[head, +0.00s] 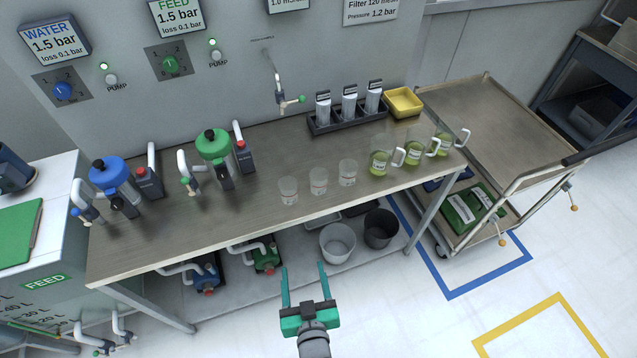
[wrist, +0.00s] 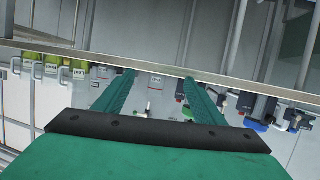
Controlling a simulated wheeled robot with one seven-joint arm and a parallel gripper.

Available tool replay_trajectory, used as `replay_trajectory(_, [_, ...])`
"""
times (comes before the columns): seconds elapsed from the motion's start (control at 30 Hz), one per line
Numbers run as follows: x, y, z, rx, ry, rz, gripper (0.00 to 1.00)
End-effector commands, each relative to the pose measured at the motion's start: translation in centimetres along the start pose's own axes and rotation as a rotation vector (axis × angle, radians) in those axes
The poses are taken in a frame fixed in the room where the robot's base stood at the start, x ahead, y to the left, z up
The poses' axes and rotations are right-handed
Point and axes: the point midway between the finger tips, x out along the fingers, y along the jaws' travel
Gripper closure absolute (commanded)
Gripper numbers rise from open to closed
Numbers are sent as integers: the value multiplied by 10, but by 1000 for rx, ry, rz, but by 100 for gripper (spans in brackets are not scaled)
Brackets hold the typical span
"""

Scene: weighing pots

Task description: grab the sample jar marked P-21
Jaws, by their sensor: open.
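Three small clear jars with pale labels stand in a row near the front edge of the bench: a left jar (head: 289,190), a middle jar (head: 318,181) and a right jar (head: 347,173). Their markings are too small to read, so I cannot tell which is P-21. My gripper (head: 304,268), with green fingers, is open and empty in front of the bench, apart from the jars. In the wrist view the bench appears upside down beyond the fingers (wrist: 158,78), and its edge crosses above the fingertips.
Several handled jugs of green liquid, one of them here (head: 381,161), stand right of the jars. A black rack (head: 335,124) and yellow tray (head: 404,102) are behind. Green-topped (head: 213,145) and blue-topped (head: 107,173) vessels stand left. A cart (head: 487,115) is at right.

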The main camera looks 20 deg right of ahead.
Motion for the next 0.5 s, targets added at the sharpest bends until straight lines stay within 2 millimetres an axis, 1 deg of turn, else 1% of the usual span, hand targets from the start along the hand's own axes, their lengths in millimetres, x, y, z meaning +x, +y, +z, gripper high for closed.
replay_trajectory(0.03, [18, 5, -11, 6, 4, 17, 36])
replay_trajectory(0.2, [69, 26, -39, 31, -21, 75, 36])
replay_trajectory(0.3, [94, 38, -59, 52, -35, 107, 36])
replay_trajectory(0.4, [115, 50, -77, 74, -49, 138, 36])
replay_trajectory(0.5, [129, 60, -93, 92, -60, 161, 36])
